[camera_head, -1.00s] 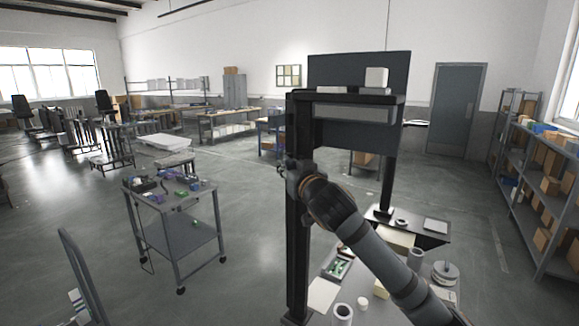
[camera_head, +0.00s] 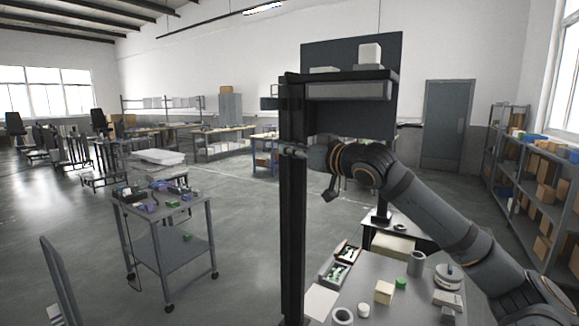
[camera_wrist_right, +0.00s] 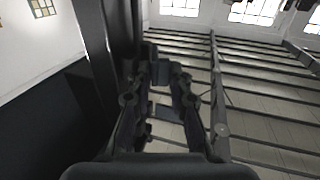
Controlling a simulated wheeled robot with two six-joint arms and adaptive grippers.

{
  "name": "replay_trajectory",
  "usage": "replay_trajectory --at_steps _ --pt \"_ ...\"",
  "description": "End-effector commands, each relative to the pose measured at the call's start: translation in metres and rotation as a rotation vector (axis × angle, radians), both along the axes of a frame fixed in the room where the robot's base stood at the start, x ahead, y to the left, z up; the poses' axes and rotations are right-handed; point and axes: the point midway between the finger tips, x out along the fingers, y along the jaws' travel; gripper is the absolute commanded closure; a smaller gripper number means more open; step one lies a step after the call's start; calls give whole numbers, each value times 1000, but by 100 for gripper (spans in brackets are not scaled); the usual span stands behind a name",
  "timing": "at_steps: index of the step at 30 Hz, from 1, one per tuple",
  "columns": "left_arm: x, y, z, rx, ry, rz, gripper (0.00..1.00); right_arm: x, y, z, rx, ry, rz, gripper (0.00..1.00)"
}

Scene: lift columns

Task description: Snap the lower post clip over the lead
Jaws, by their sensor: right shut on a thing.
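A tall dark post (camera_head: 292,230) stands in the middle of the head view, carrying a shelf and a dark panel. My right gripper (camera_head: 294,151) is at the post, a little below the shelf. It also shows in the right wrist view (camera_wrist_right: 163,80), its two fingers closed in on a small dark piece between them, which appears to be the lower post clip (camera_wrist_right: 162,76). The post runs close along the left of the fingers in that view. I cannot make out the lead, or whether the clip is around it. My left gripper is not in view.
A bench (camera_head: 400,292) with a tray, cups and small blocks lies below my right arm. A grey trolley (camera_head: 165,255) with small parts stands to the left. Shelving (camera_head: 530,195) with boxes lines the right wall. The floor between trolley and post is clear.

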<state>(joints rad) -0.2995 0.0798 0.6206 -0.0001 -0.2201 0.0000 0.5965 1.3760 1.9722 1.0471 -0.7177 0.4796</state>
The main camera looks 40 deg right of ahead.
Motion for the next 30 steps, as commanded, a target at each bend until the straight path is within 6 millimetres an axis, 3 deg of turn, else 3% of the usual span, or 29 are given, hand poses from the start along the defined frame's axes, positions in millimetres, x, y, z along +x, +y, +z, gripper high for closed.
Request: replay_trajectory --at_steps 14,15,18,30 --pt "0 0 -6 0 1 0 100 -1 -1 -1 8 1 45 100" --pt "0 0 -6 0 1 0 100 -1 -1 -1 9 1 45 76" --pt "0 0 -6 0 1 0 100 -1 -1 0 9 0 44 65" --pt "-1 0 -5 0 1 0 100 -1 -2 0 8 -1 41 63"
